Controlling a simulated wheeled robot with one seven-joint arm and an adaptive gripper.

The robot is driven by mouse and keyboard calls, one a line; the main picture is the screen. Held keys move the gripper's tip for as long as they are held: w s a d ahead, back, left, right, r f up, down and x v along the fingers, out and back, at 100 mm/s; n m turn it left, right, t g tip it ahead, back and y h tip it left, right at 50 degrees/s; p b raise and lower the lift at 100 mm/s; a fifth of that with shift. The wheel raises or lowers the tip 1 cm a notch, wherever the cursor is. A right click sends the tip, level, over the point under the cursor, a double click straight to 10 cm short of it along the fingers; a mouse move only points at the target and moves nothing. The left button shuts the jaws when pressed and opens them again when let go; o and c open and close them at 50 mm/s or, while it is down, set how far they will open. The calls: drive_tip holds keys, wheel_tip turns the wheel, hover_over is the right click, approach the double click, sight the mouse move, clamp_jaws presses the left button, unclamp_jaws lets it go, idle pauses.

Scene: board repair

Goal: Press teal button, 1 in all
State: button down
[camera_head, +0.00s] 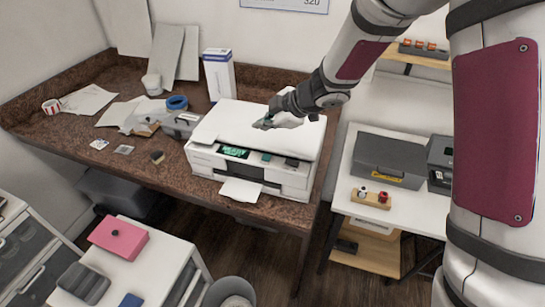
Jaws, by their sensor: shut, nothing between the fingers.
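A white printer (205,165) stands on the brown table. Its front panel has a lit green display (233,152). A small teal button (266,157) sits to the right of the display, with a darker one (291,162) further right. My gripper (262,126) is shut and empty. It reaches in from the upper right and appears in front of the printer's lid, above the teal button in the picture. Whether it touches the lid cannot be told.
A sheet of paper (241,190) sticks out of the printer's front. A white and blue box (219,75) and a blue tape roll (177,102) are behind and left. A white table (343,197) on the right bears a grey toolbox (388,155). A pink box (118,237) is at lower left.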

idle(0.3)
drive_tip(key=b, duration=0.4)
hover_over(265, 158)
wheel_tip(265, 158, down, 8)
drive_tip(key=shift+w+r, duration=0.1)
drive_tip(key=shift+r, duration=0.1)
drive_tip(key=shift+f+b, duration=0.45)
drive_tip(key=shift+f, duration=0.15)
drive_tip(key=shift+f, duration=0.1)
idle(0.7)
drive_tip(key=shift+f, duration=0.3)
